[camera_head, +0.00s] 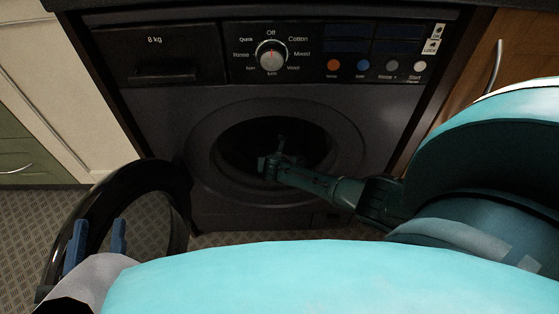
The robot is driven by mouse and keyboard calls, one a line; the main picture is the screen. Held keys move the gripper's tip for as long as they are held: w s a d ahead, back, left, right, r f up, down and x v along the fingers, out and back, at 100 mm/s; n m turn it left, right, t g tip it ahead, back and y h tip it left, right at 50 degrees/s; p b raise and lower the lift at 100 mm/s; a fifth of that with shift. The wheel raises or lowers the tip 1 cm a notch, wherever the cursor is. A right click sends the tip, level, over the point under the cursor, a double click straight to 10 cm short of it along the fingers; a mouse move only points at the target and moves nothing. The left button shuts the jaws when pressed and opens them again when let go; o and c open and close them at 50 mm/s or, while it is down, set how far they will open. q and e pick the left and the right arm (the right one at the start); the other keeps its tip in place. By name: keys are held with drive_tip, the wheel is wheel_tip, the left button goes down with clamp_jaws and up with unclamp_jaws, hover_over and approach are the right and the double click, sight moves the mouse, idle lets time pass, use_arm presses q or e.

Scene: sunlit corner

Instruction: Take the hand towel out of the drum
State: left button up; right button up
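The washing machine's drum (236,152) is a dark round opening in the middle of the black machine front. My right arm reaches in from the right, and its gripper (272,160) is at the drum opening. It is small and dark there, and I cannot tell whether its fingers are open or shut. I cannot make out the hand towel; the drum's inside is in deep shadow. My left gripper (98,232) is at the lower left, in front of the open door, with its two blue fingers apart and nothing seen between them.
The round door (62,222) stands open to the left of the drum. The control panel with its dial (271,55) is above. Cabinets stand on both sides, with a handle (496,65) at the upper right. Bare patterned floor (35,225) shows at the left.

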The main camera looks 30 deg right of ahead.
drive_tip(key=b+x, duration=0.3)
drive_tip(key=shift+s+f, duration=0.1)
drive_tip(key=shift+s, duration=0.1)
drive_tip(key=b+x, duration=0.2)
drive_tip(key=b, duration=0.1)
drive_tip(key=shift+w, duration=0.1)
drive_tip(key=b+x, duration=0.2)
drive_tip(key=b, duration=0.1)
drive_tip(key=shift+w+d+f, duration=0.2)
drive_tip(key=shift+w, duration=0.15)
drive_tip(key=shift+x, duration=0.85)
use_arm(q)
wheel_tip(320, 180, up, 8)
drive_tip(key=m+t+h, duration=0.1)
drive_tip(key=m+h, duration=0.6)
drive_tip(key=h, duration=0.1)
drive_tip(key=shift+w+a+t, duration=0.15)
drive_tip(key=shift+a+t, duration=0.05)
drive_tip(key=shift+t, duration=0.1)
use_arm(e)
drive_tip(key=shift+d+f, duration=0.15)
use_arm(q)
drive_tip(key=shift+f, duration=0.1)
use_arm(e)
drive_tip(key=shift+s+f, duration=0.1)
drive_tip(key=shift+f, duration=0.1)
drive_tip(key=c, duration=0.4)
clamp_jaws()
drive_tip(key=shift+r, duration=0.15)
